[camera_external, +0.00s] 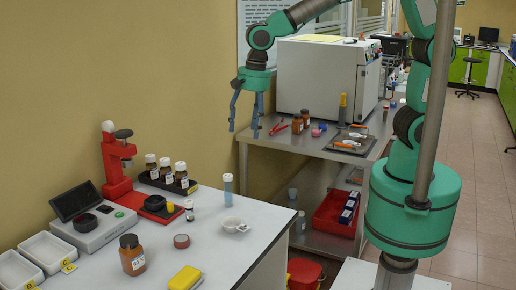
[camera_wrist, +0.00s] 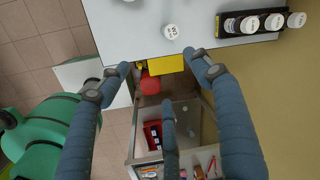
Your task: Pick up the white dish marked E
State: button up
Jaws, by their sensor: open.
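Two white rectangular dishes stand at the lower left of the bench in the external view. The right one (camera_external: 50,252) has a yellow letter tag (camera_external: 68,265) at its front; the left one (camera_external: 16,271) has another tag (camera_external: 30,284) and is cut by the frame edge. The letters are too small to read surely, so I cannot tell which is E. Neither dish shows in the wrist view. My gripper (camera_external: 244,132) is open and empty, fingers pointing down, high near the wall beyond the bench's right end, far from both dishes.
A scale (camera_external: 98,230), a red stand (camera_external: 116,165), a rack of brown bottles (camera_external: 167,179), a brown bottle (camera_external: 132,256) and a small white bowl (camera_external: 234,225) stand on the bench. A steel table (camera_external: 335,150) holds bottles and tools. A red bin (camera_wrist: 150,83) is below.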

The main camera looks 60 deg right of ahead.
jog(key=s+a+f+m+p, duration=0.1)
jog(key=a+f+m, duration=0.1)
jog(key=a+f, duration=0.3)
jog(key=s+a+f+m+g+h+p, duration=0.1)
jog(key=s+a+f+m, duration=0.1)
jog(key=a+f, duration=0.4)
jog(key=a, duration=0.5)
jog(key=shift+s+a, duration=0.25)
jog(key=shift+f, duration=0.2)
jog(key=b, duration=0.1)
send_near(231, 220)
jog(key=shift+s+a+f, duration=0.35)
jog(key=shift+a+f, duration=0.15)
jog(key=shift+a, duration=0.1)
jog(key=shift+s+a+f, duration=0.35)
jog(key=shift+a+f, duration=0.15)
jog(key=shift+a, duration=0.05)
jog(key=shift+f, duration=0.5)
jog(key=shift+f, duration=0.1)
jog(key=shift+a+f+b, duration=0.2)
jog(key=shift+f+b, duration=0.6)
jog(key=shift+f, duration=1.7)
jog(key=c, duration=1.1)
